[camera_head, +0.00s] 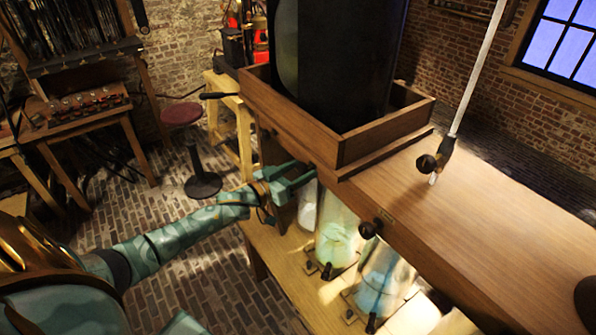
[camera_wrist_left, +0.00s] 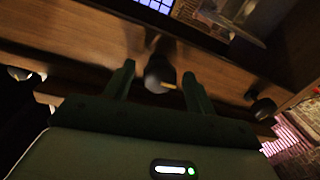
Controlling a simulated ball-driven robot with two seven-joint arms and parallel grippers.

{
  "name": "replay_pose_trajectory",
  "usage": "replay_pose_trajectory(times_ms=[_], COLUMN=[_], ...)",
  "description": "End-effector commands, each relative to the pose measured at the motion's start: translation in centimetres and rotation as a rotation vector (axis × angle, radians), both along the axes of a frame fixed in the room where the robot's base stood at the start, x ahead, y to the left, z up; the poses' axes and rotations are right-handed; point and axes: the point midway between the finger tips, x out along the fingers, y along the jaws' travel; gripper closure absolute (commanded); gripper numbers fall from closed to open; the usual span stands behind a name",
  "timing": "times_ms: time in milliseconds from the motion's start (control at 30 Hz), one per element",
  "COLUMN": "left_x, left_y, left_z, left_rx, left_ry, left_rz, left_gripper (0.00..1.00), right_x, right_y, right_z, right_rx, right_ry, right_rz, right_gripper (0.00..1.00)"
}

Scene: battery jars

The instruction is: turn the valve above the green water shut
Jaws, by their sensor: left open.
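The glass jar with green water (camera_head: 337,240) stands on the lower shelf, between a whitish jar (camera_head: 307,205) and a bluish jar (camera_head: 378,285). My left gripper (camera_head: 304,177) is open at the front edge of the wooden bench, up and left of the green jar. In the left wrist view, a dark round valve knob (camera_wrist_left: 157,72) with a small brass-coloured piece shows between the open fingers (camera_wrist_left: 160,82). I cannot tell whether the fingers touch it. In the head view the gripper hides this knob. Another dark knob (camera_head: 370,229) sits further right along the edge. My right gripper is not in view.
The wooden bench (camera_head: 480,220) carries a tray (camera_head: 385,137) with a tall dark vessel (camera_head: 340,60). A thin pale rod (camera_head: 478,70) rises from a dark fitting on the bench. A red stool (camera_head: 181,114) stands on the open brick floor at the left.

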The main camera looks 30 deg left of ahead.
Motion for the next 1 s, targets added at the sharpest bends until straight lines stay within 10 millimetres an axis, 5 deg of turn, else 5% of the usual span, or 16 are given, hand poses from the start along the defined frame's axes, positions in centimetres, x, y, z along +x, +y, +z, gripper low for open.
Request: replay_pose_trajectory(times_ms=[133, 300, 667, 1000], left_x=[-0.03, -0.04, -0.07, -0.08], left_y=[0.0, 0.0, -0.01, -0.02], left_z=[-0.02, -0.01, -0.06, -0.15], left_rx=[0.0, 0.0, 0.038, 0.247], left_ry=[0.0, 0.0, -0.016, -0.104], left_rz=[0.0, 0.0, -0.001, 0.0], left_gripper=[0.47, 0.89, 0.89, 0.89], right_x=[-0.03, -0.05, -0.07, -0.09], right_y=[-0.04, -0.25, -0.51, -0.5], right_z=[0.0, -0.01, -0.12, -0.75], right_rx=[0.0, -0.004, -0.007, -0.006], right_ry=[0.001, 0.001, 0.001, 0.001], right_rz=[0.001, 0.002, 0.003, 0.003], right_gripper=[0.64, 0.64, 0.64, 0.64])
